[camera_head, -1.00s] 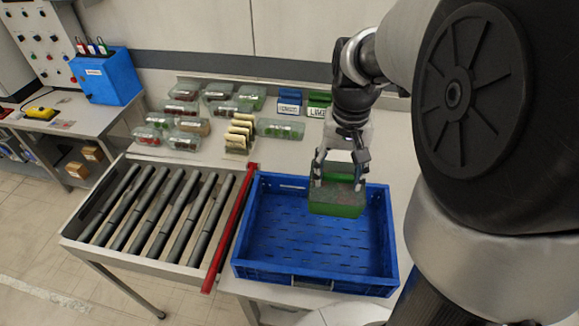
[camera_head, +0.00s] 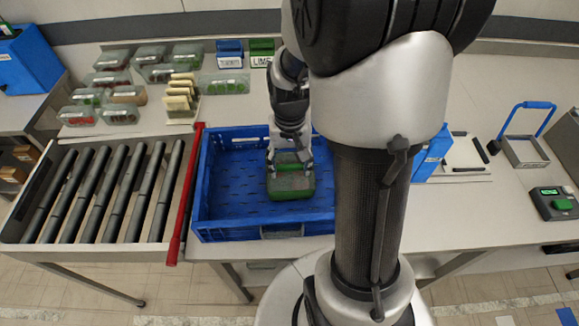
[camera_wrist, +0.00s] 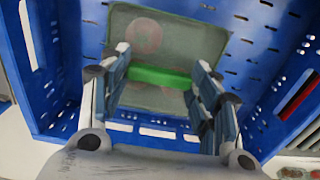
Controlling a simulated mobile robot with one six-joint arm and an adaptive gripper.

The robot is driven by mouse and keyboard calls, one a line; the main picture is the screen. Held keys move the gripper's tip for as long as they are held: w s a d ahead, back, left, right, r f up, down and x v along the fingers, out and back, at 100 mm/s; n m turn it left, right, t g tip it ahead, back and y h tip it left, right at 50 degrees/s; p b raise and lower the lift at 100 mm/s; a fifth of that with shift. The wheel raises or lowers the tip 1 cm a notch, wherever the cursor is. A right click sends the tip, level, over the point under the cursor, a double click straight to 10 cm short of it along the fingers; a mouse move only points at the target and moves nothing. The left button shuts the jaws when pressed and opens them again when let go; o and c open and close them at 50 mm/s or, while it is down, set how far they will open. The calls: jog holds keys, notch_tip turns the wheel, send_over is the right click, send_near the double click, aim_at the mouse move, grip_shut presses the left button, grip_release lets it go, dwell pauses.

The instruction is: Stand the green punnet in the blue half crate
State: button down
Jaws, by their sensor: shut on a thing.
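The blue half crate (camera_head: 212,221) stands right of the roller conveyor; its right end is hidden behind my arm. The green punnet (camera_head: 290,185) is inside the crate's walls, near the middle of the visible part, and looks about level. I cannot tell whether its base touches the floor. My gripper (camera_head: 290,160) reaches down from behind and is shut on the punnet. In the wrist view, my gripper (camera_wrist: 158,66) has a finger on either side of the punnet's bright green part (camera_wrist: 160,76). The punnet's translucent body (camera_wrist: 188,42) shows a faint round reddish shape.
A red bar (camera_head: 185,195) runs between the crate and the roller conveyor (camera_head: 108,190). Several clear punnets (camera_head: 119,115), a card rack (camera_head: 181,98) and blue and green boxes (camera_head: 229,53) stand behind. A blue-handled carrier (camera_head: 524,150) and a small device (camera_head: 554,203) lie right.

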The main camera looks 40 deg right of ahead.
jog(key=shift+f, duration=0.5)
jog(key=shift+f, duration=0.15)
jog(key=c, duration=0.6)
grip_release()
jog(key=shift+o, duration=0.2)
